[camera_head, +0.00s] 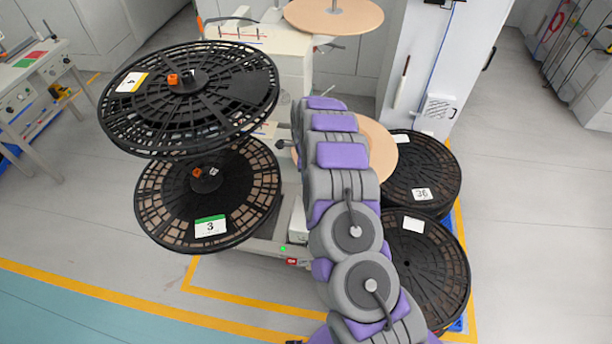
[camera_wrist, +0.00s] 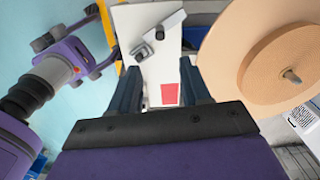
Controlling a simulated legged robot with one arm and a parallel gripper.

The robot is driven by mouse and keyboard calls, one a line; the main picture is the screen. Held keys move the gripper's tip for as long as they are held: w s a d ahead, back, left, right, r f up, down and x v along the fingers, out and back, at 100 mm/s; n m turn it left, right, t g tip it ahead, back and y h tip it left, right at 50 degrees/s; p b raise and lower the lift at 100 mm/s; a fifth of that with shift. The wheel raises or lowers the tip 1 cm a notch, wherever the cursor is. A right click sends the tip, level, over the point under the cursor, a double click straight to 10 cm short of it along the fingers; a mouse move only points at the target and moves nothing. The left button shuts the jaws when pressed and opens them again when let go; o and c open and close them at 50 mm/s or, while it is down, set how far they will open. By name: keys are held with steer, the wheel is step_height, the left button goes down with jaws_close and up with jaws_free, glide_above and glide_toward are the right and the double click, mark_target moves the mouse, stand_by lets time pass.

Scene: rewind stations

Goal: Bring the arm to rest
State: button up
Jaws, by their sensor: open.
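My grey and purple arm (camera_head: 340,170) stretches from the bottom of the head view up towards the rewind station. Its far end lies in front of the station, and the fingers cannot be made out there. In the wrist view my gripper (camera_wrist: 160,84) is open, with two dark fingers apart and nothing held between them. Beyond the fingers is a white panel (camera_wrist: 150,62) with a red square on it. A tan disc (camera_wrist: 235,50) with a hub and a pin is close to the right of the fingers.
Black reels (camera_head: 190,95) and (camera_head: 208,195) are left of my arm, the lower one labelled 3. More black reels (camera_head: 422,172) stand right of it, one labelled 36. A white cabinet (camera_head: 430,60) is behind. Grey floor (camera_head: 540,230) at the right is clear.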

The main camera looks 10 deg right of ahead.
stand_by(0.5)
steer(key=s+a+r+n+y+b, duration=0.1)
steer(key=s+a+r+n+b, duration=0.15)
steer(key=s+r+n, duration=1.3)
steer(key=s+d+r+n+b, duration=0.1)
steer(key=s+d+r, duration=0.1)
steer(key=s, duration=0.9)
steer(key=s+d+r+n+g+b, duration=0.1)
steer(key=s+r, duration=0.3)
steer(key=s, duration=0.7)
steer(key=s+d+r+n+h+b, duration=0.1)
steer(key=s+d+r+n, duration=0.1)
steer(key=s, duration=0.9)
steer(key=shift+s+d+r+n+g, duration=0.4)
steer(key=shift+d+r, duration=0.45)
steer(key=shift+d, duration=0.2)
